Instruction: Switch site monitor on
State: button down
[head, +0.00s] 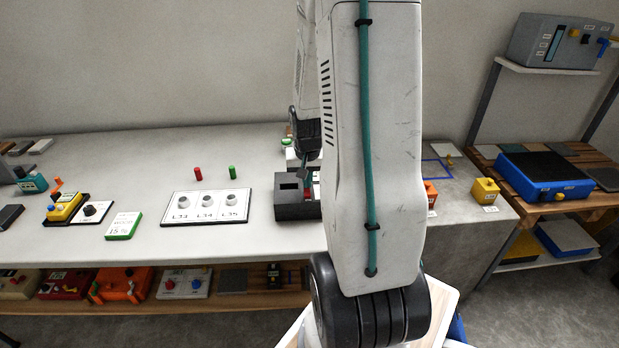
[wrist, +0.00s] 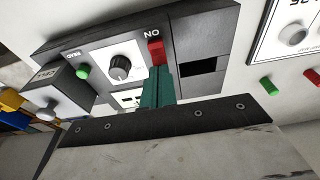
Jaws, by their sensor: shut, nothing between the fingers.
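A dark panel unit (wrist: 205,30) fills the upper middle of the wrist view; I cannot read a name on it that marks it as the site monitor. It bears a black knob on a white plate (wrist: 104,75), a dark slot, and a red switch piece (wrist: 155,53) beside the letters "ON", which appear upside down. My gripper (wrist: 157,75) is shut and empty, its teal fingers right at the red piece; whether they touch it I cannot tell. In the head view the dark unit (head: 290,210) is partly hidden by my arm, with my gripper (head: 306,172) over it.
A green button (wrist: 82,72) and a grey box with a pale knob (wrist: 50,95) lie left in the wrist view. In the head view, a white board with three knobs (head: 205,217) and red and green pegs (head: 198,174) stand left.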

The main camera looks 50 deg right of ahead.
aim_at(308, 196)
jog(key=shift+w+d+f+g+y, duration=0.1)
jog(key=shift+d+f+g+y, duration=0.05)
jog(key=shift+f+g+y, duration=0.2)
jog(key=shift+a, duration=0.2)
jog(key=shift+s+a+r, duration=0.1)
jog(key=shift+s+a, duration=0.4)
jog(key=shift+s, duration=0.1)
jog(key=shift+r, duration=0.1)
notch_tip(308, 196, up, 14)
jog(key=a, duration=0.1)
jog(key=shift+s, duration=0.4)
jog(key=shift+a, duration=0.1)
